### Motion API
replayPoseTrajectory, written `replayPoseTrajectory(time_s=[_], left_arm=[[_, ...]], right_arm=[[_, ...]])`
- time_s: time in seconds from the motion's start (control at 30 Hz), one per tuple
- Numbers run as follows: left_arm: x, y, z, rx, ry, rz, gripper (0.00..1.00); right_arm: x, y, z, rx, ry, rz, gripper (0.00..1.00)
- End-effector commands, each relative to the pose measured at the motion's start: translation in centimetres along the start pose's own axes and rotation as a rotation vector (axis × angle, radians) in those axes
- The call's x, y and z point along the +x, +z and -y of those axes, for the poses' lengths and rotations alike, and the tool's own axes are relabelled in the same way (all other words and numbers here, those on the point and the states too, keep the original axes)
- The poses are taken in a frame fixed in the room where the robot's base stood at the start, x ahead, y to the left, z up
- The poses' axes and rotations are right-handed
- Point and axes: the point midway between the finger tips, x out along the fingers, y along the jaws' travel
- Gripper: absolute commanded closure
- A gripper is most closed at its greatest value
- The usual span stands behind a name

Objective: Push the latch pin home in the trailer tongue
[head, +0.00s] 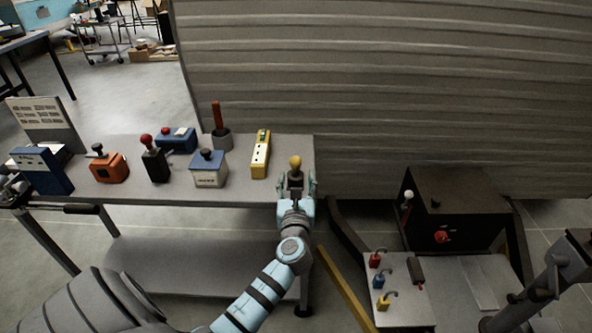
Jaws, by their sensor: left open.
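My left gripper (296,187) is open at the right end of the grey bench, its fingers on either side of a dark lever with a yellow ball knob (295,161). I cannot tell whether the fingers touch it. The trailer tongue (348,241) shows at the lower right as dark frame rails, with a black box (452,215) carrying a red knob (443,237). A grey plate (405,307) in front bears small red, blue and yellow padlock-like pieces. I cannot tell which piece is the latch pin. My right gripper is out of view.
The bench (230,190) holds an orange box (109,169), a blue-grey box (209,172), a yellow strip (261,155) and a red-handled piece (218,120). The ribbed camper wall (400,90) stands behind.

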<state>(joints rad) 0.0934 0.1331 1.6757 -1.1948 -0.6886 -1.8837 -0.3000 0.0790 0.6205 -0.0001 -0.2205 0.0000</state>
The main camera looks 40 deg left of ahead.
Motion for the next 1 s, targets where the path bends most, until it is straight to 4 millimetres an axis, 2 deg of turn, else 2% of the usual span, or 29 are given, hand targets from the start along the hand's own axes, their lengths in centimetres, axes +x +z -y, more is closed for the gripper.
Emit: replayPoseTrajectory(time_s=[0.17, 0.33, 0.43, 0.6, 0.9, 0.93, 1.0], left_arm=[[2.4, -0.5, -0.2, 0.000, 0.000, 0.000, 0.48], [5.6, -1.0, -0.5, -0.001, 0.000, -0.001, 0.48], [6.4, -0.9, -0.4, -0.002, -0.001, -0.002, 0.48], [6.4, -0.8, -0.4, -0.003, -0.001, -0.003, 0.48], [6.3, -0.8, -0.5, -0.003, -0.001, -0.003, 0.96], [6.3, -0.8, -0.5, -0.003, -0.001, -0.003, 1.00], [6.3, -0.8, -0.5, -0.003, -0.001, -0.002, 1.00]], right_arm=[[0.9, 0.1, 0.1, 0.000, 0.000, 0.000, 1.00], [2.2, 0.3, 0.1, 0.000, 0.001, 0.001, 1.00], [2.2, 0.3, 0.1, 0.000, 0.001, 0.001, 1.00], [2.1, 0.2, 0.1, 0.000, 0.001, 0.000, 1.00], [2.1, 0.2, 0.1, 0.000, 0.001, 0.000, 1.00], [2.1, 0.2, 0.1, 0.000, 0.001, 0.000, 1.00], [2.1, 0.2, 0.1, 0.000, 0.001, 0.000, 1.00]])
